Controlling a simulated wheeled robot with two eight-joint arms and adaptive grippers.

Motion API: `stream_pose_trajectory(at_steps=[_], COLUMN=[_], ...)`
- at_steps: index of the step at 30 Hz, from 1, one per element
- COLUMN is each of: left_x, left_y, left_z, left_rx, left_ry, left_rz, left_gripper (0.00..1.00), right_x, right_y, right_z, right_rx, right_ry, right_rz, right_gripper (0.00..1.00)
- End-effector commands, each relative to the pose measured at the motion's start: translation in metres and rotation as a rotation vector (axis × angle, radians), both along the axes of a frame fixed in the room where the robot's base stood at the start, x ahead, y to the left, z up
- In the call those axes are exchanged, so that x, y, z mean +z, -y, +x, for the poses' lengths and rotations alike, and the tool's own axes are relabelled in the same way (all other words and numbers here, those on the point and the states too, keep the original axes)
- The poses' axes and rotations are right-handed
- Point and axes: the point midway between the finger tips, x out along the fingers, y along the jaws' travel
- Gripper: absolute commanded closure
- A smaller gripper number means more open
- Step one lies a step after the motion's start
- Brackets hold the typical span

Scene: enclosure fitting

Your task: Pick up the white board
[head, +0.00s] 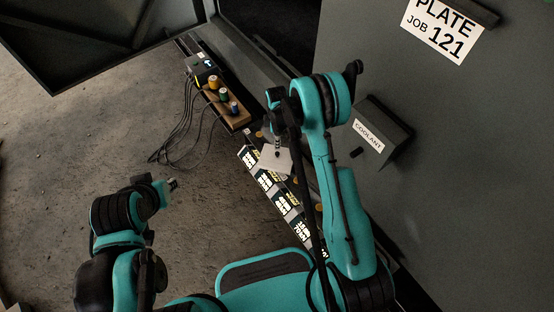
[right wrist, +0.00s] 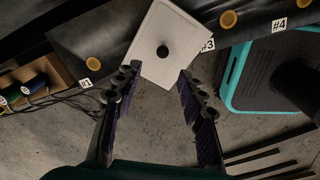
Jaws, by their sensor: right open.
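The white board (right wrist: 172,35) is a flat pale square with a dark round knob at its middle. It also shows in the head view (head: 269,161), partly covered by my right arm, over the row of labelled places. My right gripper (right wrist: 158,72) is open, and its two fingertips are at the board's near corners in the right wrist view. The knob lies just beyond the gap between the fingertips. I cannot tell whether the fingers touch the board. My left gripper (head: 173,184) is small in the head view, away from the board over bare floor; its jaws are unclear.
A wooden block (head: 228,107) with yellow, green and blue spools stands beyond the board, with black cables beside it. Numbered tags and yellow rings line the dark ledge. A coolant box (head: 388,125) juts from the grey wall on the right.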

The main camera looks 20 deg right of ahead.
Motion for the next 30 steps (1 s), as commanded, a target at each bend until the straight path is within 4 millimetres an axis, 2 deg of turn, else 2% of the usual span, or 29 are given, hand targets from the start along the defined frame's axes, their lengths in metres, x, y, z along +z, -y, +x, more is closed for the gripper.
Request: stream_pose_trajectory(at_steps=[1,3,9,14,21,24,30], left_x=[-0.001,-0.001,-0.01,-0.017,-0.039,-0.041,-0.039], left_y=[0.0,0.0,0.0,0.0,0.0,0.0,0.0], left_z=[0.0,0.0,0.0,0.0,0.0,0.0,0.0], left_rx=[0.0,0.0,0.0,0.0,0.0,0.0,0.0], left_ry=[0.0,0.0,0.0,0.0,0.0,0.0,0.0], left_rz=[0.0,0.0,0.0,0.0,0.0,0.0,0.0], left_gripper=[0.77,0.77,0.77,0.77,0.77,0.77,0.77], right_x=[-0.012,-0.023,-0.049,-0.063,-0.1,-0.106,-0.105], right_y=[0.0,0.0,0.0,0.0,0.001,0.001,0.001], right_z=[0.0,-0.001,-0.001,-0.001,-0.001,-0.001,-0.001], right_rx=[0.021,0.044,0.058,0.057,0.056,0.056,0.056], right_ry=[-0.01,-0.018,-0.024,-0.024,-0.023,-0.023,-0.023], right_rz=[-0.001,-0.001,-0.001,-0.001,-0.001,-0.001,-0.001], right_gripper=[0.6,0.6,0.6,0.6,0.6,0.6,0.6])
